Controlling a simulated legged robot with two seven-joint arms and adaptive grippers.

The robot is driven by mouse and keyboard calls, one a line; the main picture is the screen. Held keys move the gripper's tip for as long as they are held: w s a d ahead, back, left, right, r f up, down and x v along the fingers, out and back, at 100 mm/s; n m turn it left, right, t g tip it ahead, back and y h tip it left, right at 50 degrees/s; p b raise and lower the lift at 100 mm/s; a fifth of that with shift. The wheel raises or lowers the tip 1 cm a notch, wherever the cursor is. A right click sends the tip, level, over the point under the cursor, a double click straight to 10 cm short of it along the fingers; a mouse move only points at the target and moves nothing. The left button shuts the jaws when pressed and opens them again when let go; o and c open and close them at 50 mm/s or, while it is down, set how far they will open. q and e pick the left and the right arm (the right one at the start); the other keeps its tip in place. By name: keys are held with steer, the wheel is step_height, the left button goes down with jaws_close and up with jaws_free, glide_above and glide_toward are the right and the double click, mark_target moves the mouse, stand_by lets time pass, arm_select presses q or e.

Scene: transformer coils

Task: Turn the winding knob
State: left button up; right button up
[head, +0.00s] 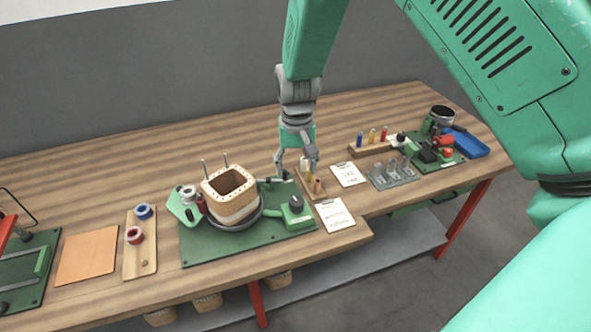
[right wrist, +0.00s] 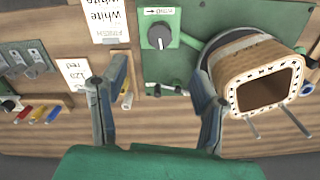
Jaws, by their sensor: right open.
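The winding knob (head: 295,204) is a dark dial on a small green box at the right end of the green winder base (head: 200,253). In the right wrist view the knob (right wrist: 160,36) has a light pointer and a labelled arrow beside it. The square wooden coil form (head: 229,183) stands on the winder, left of the knob. My right gripper (head: 298,172) is open and empty, pointing down behind the knob box. In the right wrist view, my open right gripper (right wrist: 155,82) has the knob beyond its fingertips, apart from them. My left gripper is not in view.
White cards (head: 335,214) lie right of the winder. A wooden tray (head: 141,262) with spools is at left. Clips, a green device and a blue tray (head: 467,144) are at right.

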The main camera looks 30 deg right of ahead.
steer(key=n+t+b, duration=0.4)
steer(key=n+b, duration=0.1)
steer(key=n, duration=0.2)
glide_toward(297, 201)
steer(key=shift+y, duration=0.3)
steer(key=x, duration=0.7)
steer(key=b+x, duration=0.1)
steer(key=x, duration=0.2)
steer(key=shift+d+f, duration=0.15)
steer(key=shift+d, duration=0.15)
steer(key=shift+a, duration=0.1)
steer(key=c, duration=1.1)
